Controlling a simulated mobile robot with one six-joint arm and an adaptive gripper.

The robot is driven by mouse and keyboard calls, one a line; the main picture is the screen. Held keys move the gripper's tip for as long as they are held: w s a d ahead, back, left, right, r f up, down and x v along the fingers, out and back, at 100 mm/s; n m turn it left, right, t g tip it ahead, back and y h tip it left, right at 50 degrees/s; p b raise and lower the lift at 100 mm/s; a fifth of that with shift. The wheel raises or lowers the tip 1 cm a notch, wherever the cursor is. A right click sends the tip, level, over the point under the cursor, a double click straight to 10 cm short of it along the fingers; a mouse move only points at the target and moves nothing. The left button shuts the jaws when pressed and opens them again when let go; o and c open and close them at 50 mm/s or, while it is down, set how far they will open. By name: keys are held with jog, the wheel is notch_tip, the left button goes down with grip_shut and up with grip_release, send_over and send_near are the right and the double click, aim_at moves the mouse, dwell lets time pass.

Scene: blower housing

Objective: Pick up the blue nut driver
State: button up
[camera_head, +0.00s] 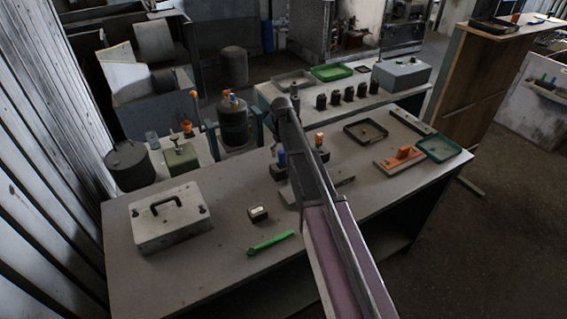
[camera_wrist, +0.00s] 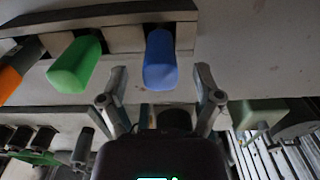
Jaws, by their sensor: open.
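In the wrist view the blue handle (camera_wrist: 160,60) is near the middle, in front of a slotted rack (camera_wrist: 122,38). My gripper (camera_wrist: 160,76) is open, with one finger on each side of the blue handle in that view. Contact is not visible, and I cannot tell how deep the handle is between the fingers. In the head view my arm hides most of the rack and the gripper.
A green handle (camera_wrist: 75,64) and an orange handle (camera_wrist: 18,72) stand left of the blue one in the wrist view. On the bench are a grey case (camera_head: 170,218), a small box (camera_head: 258,214), a green wrench (camera_head: 270,243) and a dark tray (camera_head: 366,142).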

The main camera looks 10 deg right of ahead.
jog(key=shift+f+b, duration=0.9)
jog(key=shift+f, duration=0.25)
grip_shut()
